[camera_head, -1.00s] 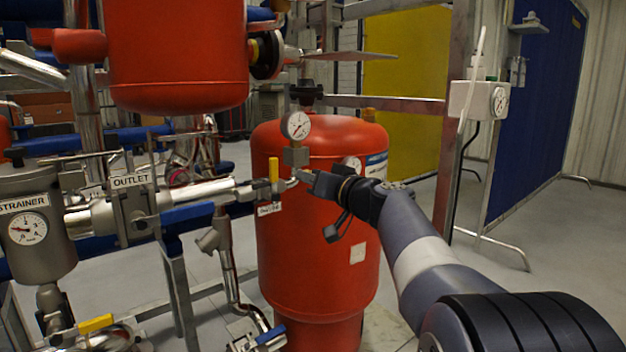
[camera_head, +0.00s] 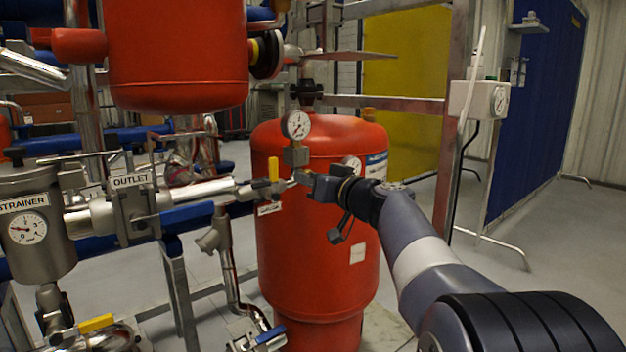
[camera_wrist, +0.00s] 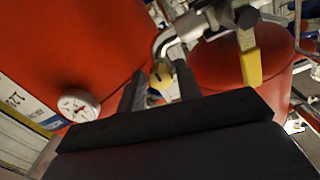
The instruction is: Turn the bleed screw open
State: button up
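The bleed screw (camera_wrist: 161,76) is a small brass-coloured piece at the end of a bent metal pipe in the wrist view. My gripper (camera_wrist: 160,70) has one finger on each side of it, and gaps show between the fingers and the screw, so it looks open. In the head view my gripper (camera_head: 302,178) is at the end of the short pipe below the gauge (camera_head: 296,125), in front of the red tank (camera_head: 315,260). The screw itself is hidden there by my gripper.
A yellow valve lever (camera_head: 274,168) stands upright just left of my gripper; it also shows in the wrist view (camera_wrist: 250,66). The OUTLET pipework (camera_head: 132,205) is further left. Open floor lies at right.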

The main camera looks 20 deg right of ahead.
jog(key=shift+o, duration=1.3)
jog(key=shift+s, duration=0.1)
jog(key=p+v, duration=0.1)
jog(key=v, duration=0.9)
jog(key=shift+s+d, duration=0.15)
jog(key=shift+s, duration=0.15)
jog(key=b+x, duration=0.1)
jog(key=x, duration=1)
